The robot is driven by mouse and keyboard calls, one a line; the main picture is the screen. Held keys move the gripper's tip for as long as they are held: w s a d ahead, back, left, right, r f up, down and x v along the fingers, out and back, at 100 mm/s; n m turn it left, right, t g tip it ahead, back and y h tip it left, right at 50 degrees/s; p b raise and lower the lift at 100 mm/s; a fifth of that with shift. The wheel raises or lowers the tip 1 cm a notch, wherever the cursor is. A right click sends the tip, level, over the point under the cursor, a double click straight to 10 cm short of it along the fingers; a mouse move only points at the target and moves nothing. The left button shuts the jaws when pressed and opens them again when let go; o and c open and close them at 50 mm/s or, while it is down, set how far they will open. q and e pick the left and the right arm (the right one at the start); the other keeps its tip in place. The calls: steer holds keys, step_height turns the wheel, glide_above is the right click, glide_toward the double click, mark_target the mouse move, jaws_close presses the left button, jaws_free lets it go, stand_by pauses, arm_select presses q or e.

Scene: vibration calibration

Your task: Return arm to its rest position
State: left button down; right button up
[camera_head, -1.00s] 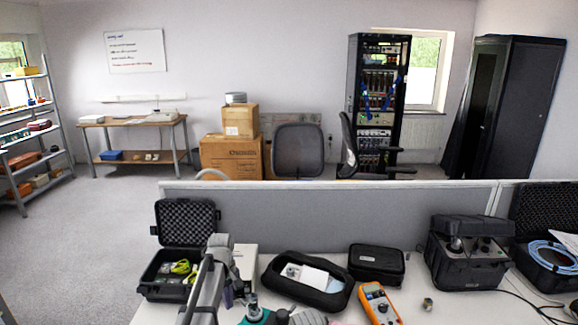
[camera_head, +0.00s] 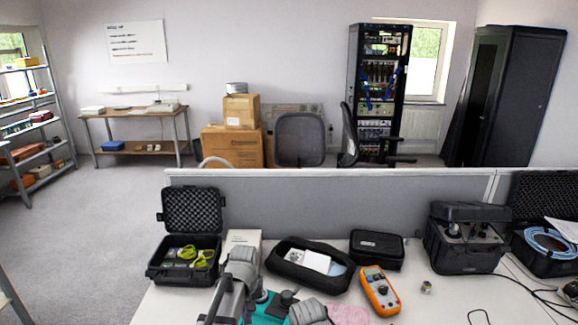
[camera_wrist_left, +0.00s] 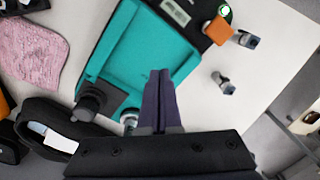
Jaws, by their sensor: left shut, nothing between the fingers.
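My left arm (camera_head: 238,272) comes in at the bottom of the head view, over the front of the white bench, between the open black case and the teal tray. In the left wrist view my left gripper (camera_wrist_left: 160,82) is shut, with its two dark fingers together and nothing between them. The fingers show over the edge of a teal tray (camera_wrist_left: 125,45), above it or beside it; I cannot tell the height. In the head view the arm partly covers the teal tray (camera_head: 268,309). My right gripper is not in view.
The bench holds an open black case (camera_head: 188,245) with yellow-green items, a black soft case (camera_head: 280,268), a smaller black case (camera_head: 377,250), an orange multimeter (camera_head: 380,291) and a pink cloth (camera_head: 347,314). A grey partition (camera_head: 330,203) stands behind.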

arm_select(q)
steer(key=s+d+m, duration=0.3)
steer(key=s+m, duration=0.1)
steer(key=s, duration=0.4)
steer(key=s+d+m, duration=0.3)
steer(key=s+m, duration=0.1)
steer(key=s, duration=0.5)
steer(key=shift+s+y, duration=0.2)
steer(key=shift+y, duration=0.2)
